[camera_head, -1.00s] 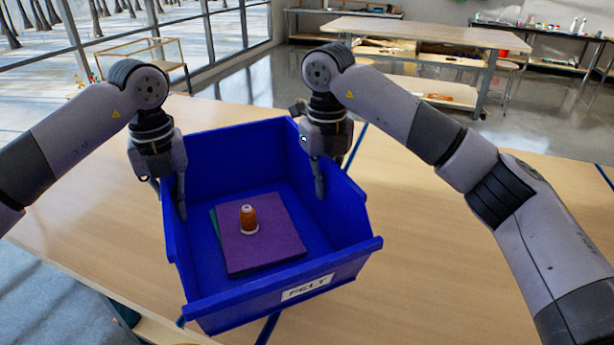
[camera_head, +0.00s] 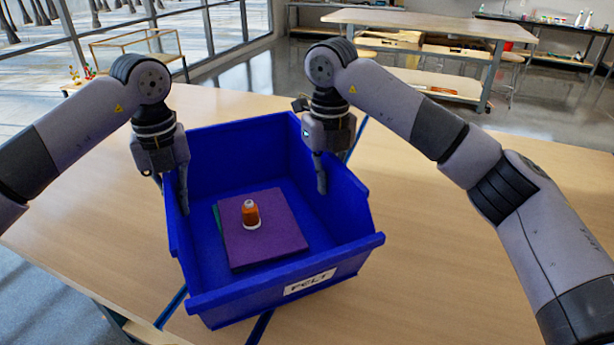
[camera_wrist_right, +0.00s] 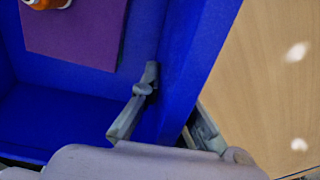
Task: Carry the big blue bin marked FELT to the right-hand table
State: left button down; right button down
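The big blue bin (camera_head: 275,290) has a white FELT label on its front lip and is roughly level above the near table; I cannot tell whether its base touches. Purple felt (camera_head: 265,240) lies inside over a green sheet, with an orange thread spool (camera_head: 250,214) upright on top. My left gripper (camera_head: 174,192) straddles the bin's left wall, one finger inside. My right gripper (camera_head: 325,175) is shut on the right wall; the right wrist view shows one finger inside against the blue wall (camera_wrist_right: 195,60) and the other outside, partly hidden.
The wooden table (camera_head: 440,240) under the bin is clear to the right, with blue strips on its top. Another table (camera_head: 430,25) with lower shelves stands farther back, and a stool (camera_head: 510,62) is by it. Windows line the left.

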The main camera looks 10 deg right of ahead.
aim_at(184, 219)
pick_arm(q)
jog(key=shift+f, duration=0.1)
